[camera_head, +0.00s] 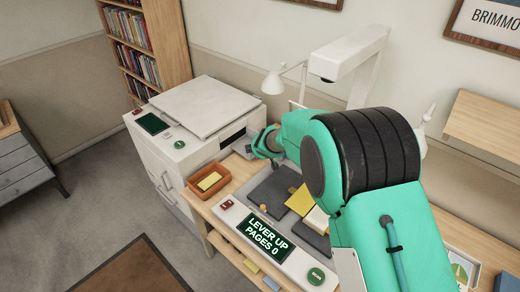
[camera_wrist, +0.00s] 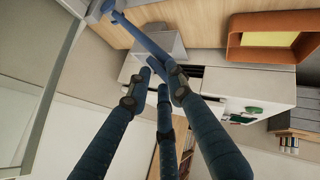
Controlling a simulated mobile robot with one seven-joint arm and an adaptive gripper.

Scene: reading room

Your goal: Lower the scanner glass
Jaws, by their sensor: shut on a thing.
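The book scanner has a white overhead column (camera_head: 352,58), a dark grey cradle (camera_head: 268,190) and a front panel whose display (camera_head: 262,238) reads "LEVER UP PAGES 0". In the head view my gripper (camera_head: 266,142) is at the scanner's left side, above the cradle. A pale framed pane (camera_wrist: 38,85), apparently the raised glass, shows at left in the wrist view. My arm hides much of the scanner in the head view.
A white copier (camera_head: 195,125) stands left of the desk. An orange tray (camera_head: 208,180) with a yellow pad sits on the desk near the scanner's left side. A white lamp (camera_head: 273,82) stands behind. A wall shelf (camera_head: 485,120) is at right.

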